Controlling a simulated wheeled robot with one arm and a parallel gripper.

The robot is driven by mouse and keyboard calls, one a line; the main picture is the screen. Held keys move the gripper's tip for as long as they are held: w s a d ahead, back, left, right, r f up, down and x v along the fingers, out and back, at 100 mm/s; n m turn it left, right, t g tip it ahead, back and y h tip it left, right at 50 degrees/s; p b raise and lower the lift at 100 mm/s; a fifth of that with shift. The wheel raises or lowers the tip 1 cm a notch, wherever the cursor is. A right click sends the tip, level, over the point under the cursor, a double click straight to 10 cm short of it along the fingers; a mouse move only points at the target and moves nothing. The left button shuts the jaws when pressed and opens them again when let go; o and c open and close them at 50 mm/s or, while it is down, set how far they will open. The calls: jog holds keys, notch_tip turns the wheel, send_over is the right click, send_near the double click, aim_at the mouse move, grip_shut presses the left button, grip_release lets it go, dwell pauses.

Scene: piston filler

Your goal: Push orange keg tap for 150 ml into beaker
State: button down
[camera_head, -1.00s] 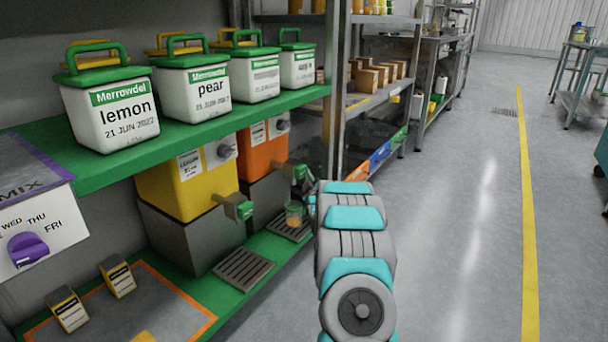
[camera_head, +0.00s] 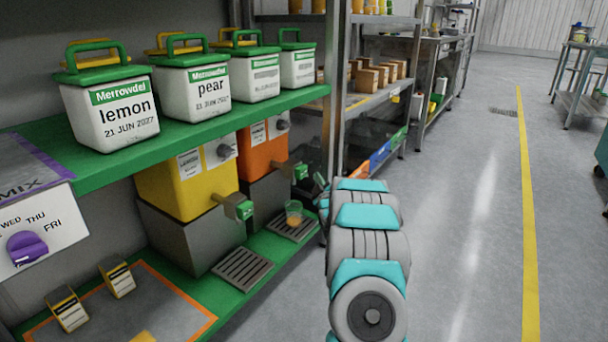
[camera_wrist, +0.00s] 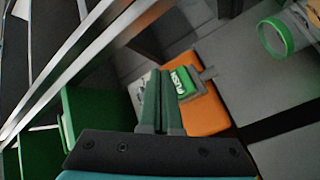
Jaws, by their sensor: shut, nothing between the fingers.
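The orange keg (camera_head: 262,150) stands on the lower shelf, right of a yellow keg. Its tap (camera_head: 299,171) has a green push face, which shows in the wrist view (camera_wrist: 186,82) with white lettering. The clear beaker (camera_head: 293,213), with some orange liquid low in it, stands on the drip tray below the tap. A green-ringed round vessel at the wrist view's top right looks like this beaker (camera_wrist: 277,38). My gripper (camera_wrist: 160,76) is shut and empty, its tips beside the push face in that picture. I cannot tell if they touch. The arm mostly hides it in the head view.
The yellow keg (camera_head: 188,185) with its own green tap (camera_head: 240,207) is close on the left. The green upper shelf (camera_head: 190,132) with several white buckets overhangs the kegs. A metal rack post (camera_head: 334,90) stands behind. Floor on the right is clear.

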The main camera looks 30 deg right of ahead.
jog(key=shift+s+d, duration=0.25)
jog(key=shift+s, duration=0.35)
jog(key=shift+s+d, duration=0.25)
jog(key=shift+s, duration=0.3)
dwell(2.5)
